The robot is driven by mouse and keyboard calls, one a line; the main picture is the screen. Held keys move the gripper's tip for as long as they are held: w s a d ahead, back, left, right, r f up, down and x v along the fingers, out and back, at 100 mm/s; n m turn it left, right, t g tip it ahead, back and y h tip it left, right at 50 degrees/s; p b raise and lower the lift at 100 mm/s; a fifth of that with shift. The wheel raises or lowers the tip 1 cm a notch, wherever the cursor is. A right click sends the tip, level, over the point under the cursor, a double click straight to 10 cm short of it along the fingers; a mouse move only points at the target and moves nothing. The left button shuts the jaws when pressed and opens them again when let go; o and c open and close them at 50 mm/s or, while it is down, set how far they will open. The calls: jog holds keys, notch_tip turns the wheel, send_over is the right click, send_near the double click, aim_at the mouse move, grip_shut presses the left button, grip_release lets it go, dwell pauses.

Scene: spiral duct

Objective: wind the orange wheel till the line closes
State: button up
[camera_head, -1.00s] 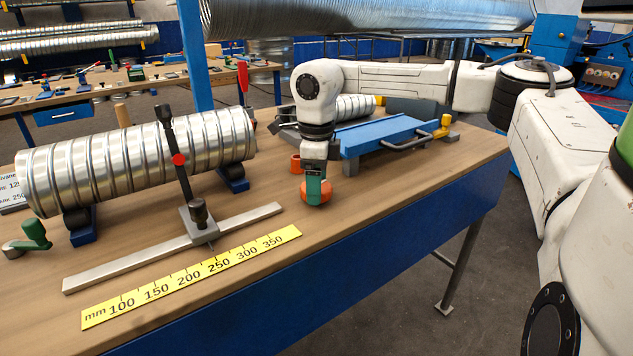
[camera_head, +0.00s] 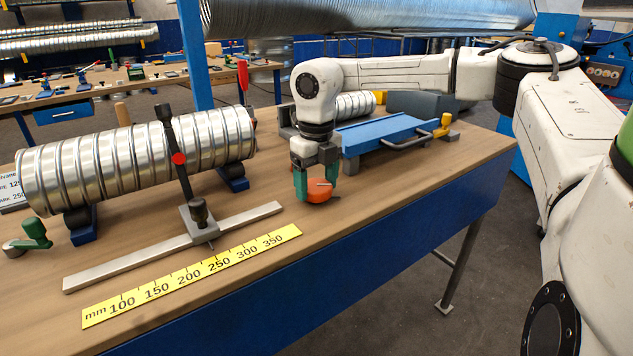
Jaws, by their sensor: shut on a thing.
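The orange wheel (camera_head: 319,191) sits low on the wooden bench, near its front edge. My gripper (camera_head: 316,186) points down over it, with one green finger at each side, and is shut on it. A ribbed metal duct (camera_head: 120,158) lies on dark rollers to the left. A dark upright bar (camera_head: 172,145) with a red dot stands in front of the duct, on a flat steel rail (camera_head: 170,249). I cannot tell which mark is the line. The wheel's far side is hidden by my gripper.
A yellow millimetre scale (camera_head: 190,275) lies along the bench front. A green-handled crank (camera_head: 36,232) is at the left end. Behind my gripper stand a blue plate (camera_head: 385,130) with a grey handle and a shorter duct (camera_head: 355,106). The bench front right of the wheel is clear.

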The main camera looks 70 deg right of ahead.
aim_at(317, 186)
jog(key=shift+m, duration=0.3)
jog(key=o, duration=1)
jog(key=shift+o, duration=0.2)
notch_tip(317, 186, up, 11)
jog(key=p, duration=0.1)
jog(key=shift+f, duration=0.1)
dwell(0.5)
